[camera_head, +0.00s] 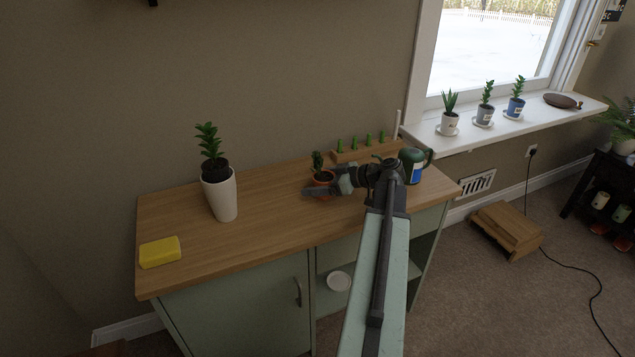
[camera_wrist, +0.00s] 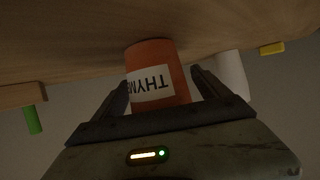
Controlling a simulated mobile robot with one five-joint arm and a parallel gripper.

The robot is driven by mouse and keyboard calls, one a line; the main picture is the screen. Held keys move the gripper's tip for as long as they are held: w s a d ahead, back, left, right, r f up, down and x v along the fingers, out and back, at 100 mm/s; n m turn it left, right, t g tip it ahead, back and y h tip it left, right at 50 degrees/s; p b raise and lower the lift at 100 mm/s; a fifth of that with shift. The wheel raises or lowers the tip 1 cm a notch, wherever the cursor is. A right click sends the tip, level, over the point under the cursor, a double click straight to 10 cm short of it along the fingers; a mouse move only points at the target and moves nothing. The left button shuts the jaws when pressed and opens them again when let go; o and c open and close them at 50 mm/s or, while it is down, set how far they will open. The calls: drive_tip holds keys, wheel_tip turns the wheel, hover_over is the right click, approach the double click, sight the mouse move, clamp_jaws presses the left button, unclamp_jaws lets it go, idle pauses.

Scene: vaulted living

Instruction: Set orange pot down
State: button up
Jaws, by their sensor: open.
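The orange pot (camera_head: 323,178) holds a small green plant and stands upright on the wooden top of the green cabinet (camera_head: 265,205). In the wrist view the orange pot (camera_wrist: 158,75) shows upside down, with a white label reading "THYM" and its base against the wood. My gripper (camera_head: 325,188) is open, with one finger on each side of the pot. In the wrist view my gripper (camera_wrist: 162,88) shows gaps between the fingers and the pot. The pot's far side is hidden.
A white pot with a plant (camera_head: 220,193) and a yellow sponge (camera_head: 160,251) stand to the left. A wooden rack of green seedlings (camera_head: 365,152) is behind, and a dark green can (camera_head: 414,165) is to the right. The tabletop's middle is clear.

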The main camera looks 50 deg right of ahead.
drive_tip(key=p+v, duration=0.4)
drive_tip(key=v, duration=0.7)
drive_tip(key=shift+s+d+r, duration=0.1)
drive_tip(key=shift+s+r, duration=0.15)
drive_tip(key=shift+s, duration=0.1)
